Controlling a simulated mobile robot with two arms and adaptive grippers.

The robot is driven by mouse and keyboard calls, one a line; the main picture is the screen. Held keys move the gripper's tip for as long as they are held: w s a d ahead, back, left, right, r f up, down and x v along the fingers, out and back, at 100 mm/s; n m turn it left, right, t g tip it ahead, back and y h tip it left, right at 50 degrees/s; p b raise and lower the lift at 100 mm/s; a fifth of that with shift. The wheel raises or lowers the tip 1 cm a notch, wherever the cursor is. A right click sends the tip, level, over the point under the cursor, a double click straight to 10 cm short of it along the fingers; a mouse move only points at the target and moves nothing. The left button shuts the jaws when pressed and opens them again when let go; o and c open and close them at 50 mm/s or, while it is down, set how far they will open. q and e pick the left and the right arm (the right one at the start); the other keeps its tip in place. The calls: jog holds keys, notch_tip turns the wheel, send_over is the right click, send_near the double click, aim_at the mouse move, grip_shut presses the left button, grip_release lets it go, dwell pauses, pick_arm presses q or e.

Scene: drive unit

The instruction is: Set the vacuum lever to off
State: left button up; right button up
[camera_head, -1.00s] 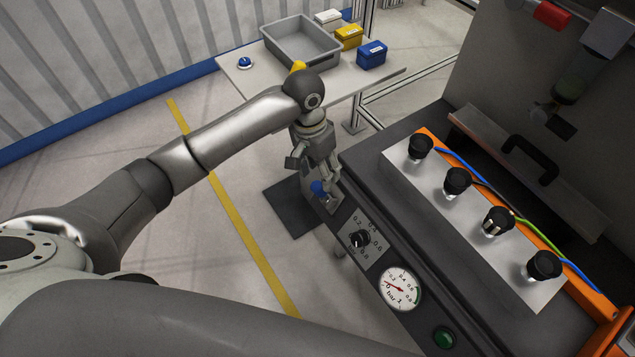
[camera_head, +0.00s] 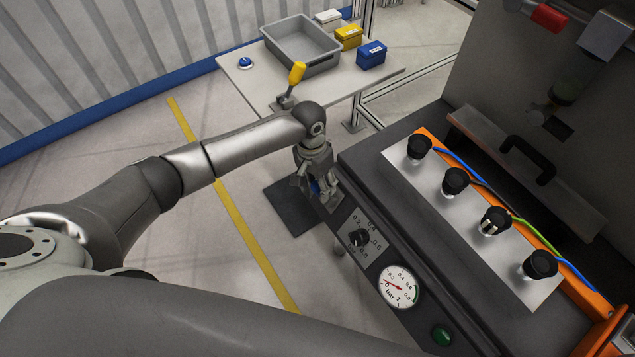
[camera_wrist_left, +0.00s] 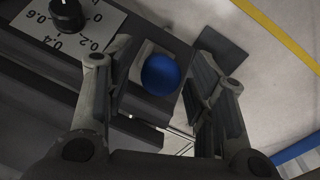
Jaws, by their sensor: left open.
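A lever with a blue ball knob (camera_head: 315,187) sits at the near left end of the dark machine's front panel. I take it for the vacuum lever, but its off marking cannot be read. In the left wrist view the blue knob (camera_wrist_left: 161,74) lies between the two fingers, with gaps visible on both sides. My left gripper (camera_head: 318,192) is open and points down around the knob, largely hiding it in the head view. The lever's stem is hidden under the knob. My right gripper is not in view.
Beside the lever are a black dial (camera_head: 358,238), a pressure gauge (camera_head: 400,287) and a green button (camera_head: 442,335). Several black knobs stand on the metal block behind.

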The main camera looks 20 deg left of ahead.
pick_arm(q)
jog(key=shift+f, duration=0.15)
grip_shut()
dwell(0.4)
